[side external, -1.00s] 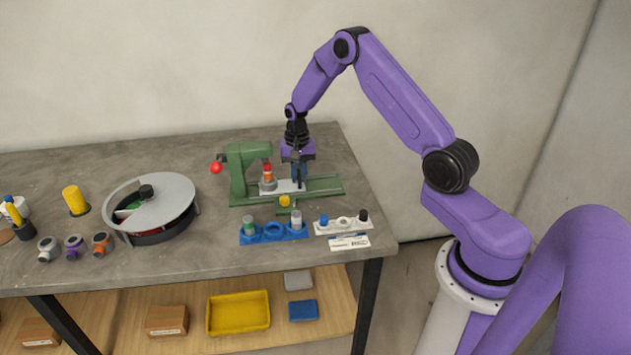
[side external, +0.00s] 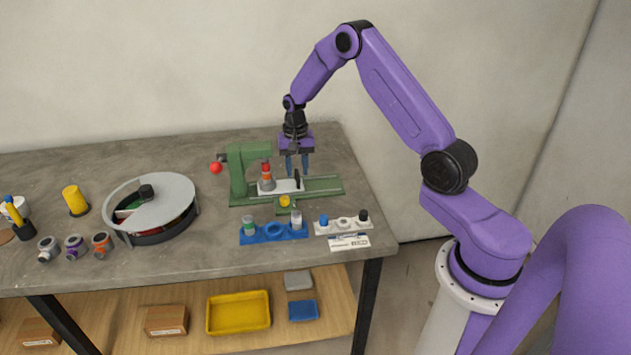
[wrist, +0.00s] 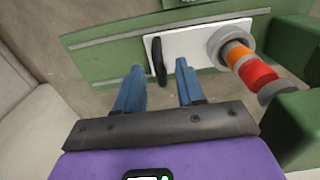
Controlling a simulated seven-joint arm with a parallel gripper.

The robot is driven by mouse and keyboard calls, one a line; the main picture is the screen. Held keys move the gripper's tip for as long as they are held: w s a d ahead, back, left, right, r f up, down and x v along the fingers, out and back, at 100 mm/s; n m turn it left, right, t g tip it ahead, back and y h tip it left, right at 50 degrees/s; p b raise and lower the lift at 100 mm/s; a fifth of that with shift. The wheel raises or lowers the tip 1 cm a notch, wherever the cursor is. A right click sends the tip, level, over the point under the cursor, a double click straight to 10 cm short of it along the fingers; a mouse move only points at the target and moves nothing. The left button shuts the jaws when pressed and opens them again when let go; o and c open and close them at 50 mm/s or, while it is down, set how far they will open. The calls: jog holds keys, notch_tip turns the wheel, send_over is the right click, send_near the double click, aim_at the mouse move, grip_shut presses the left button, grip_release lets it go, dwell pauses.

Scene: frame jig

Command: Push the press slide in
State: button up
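The press is green (side external: 238,172), with a C-shaped frame and a red ball on its lever. Its white slide (side external: 284,187) lies on the green rail base (side external: 325,184) and carries a grey holder with an orange and red part (side external: 266,178). In the wrist view the white slide (wrist: 190,52) shows a black upright handle (wrist: 159,60) near its outer end; the red part (wrist: 258,74) is beside the green press body. My gripper (side external: 297,174) is above the handle. Its two blue fingers are apart with nothing between them, and the handle is beyond the fingertips (wrist: 160,68).
A blue fixture (side external: 273,232) and a white tray (side external: 342,226) with small pegs lie in front of the press. A round grey-lidded carousel (side external: 170,195) stands to the left. A yellow button (side external: 284,201) is at the rail's front. The bench behind my gripper is clear.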

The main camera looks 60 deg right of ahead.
jog(key=shift+r, duration=2.3)
